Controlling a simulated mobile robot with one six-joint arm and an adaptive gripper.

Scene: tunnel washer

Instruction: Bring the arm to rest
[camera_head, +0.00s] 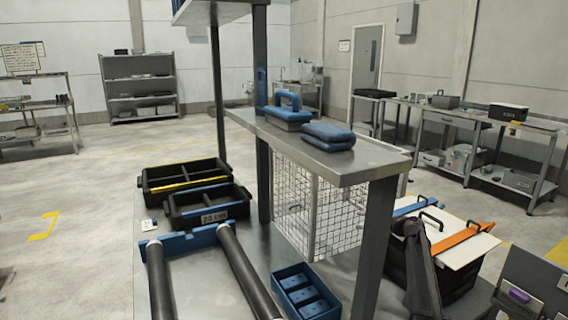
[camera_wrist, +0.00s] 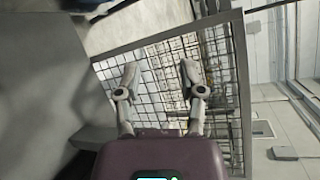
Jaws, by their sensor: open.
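My gripper (camera_wrist: 159,76) shows in the wrist view with its two fingers spread apart. Nothing is between the fingers. Behind them is a wire mesh panel (camera_wrist: 220,62), which appears tilted in this view; how far it is from the fingertips I cannot tell. The mesh panel also shows in the head view (camera_head: 320,205), below a metal shelf. I cannot make out my gripper clearly in the head view.
The metal shelf (camera_head: 375,165) carries a blue-handled brush (camera_head: 288,112) and folded blue cloths (camera_head: 328,135). Black trays (camera_head: 185,178) and a blue bin (camera_head: 305,293) sit lower down. A white board with an orange strip (camera_head: 465,238) lies at right. Open floor is at left.

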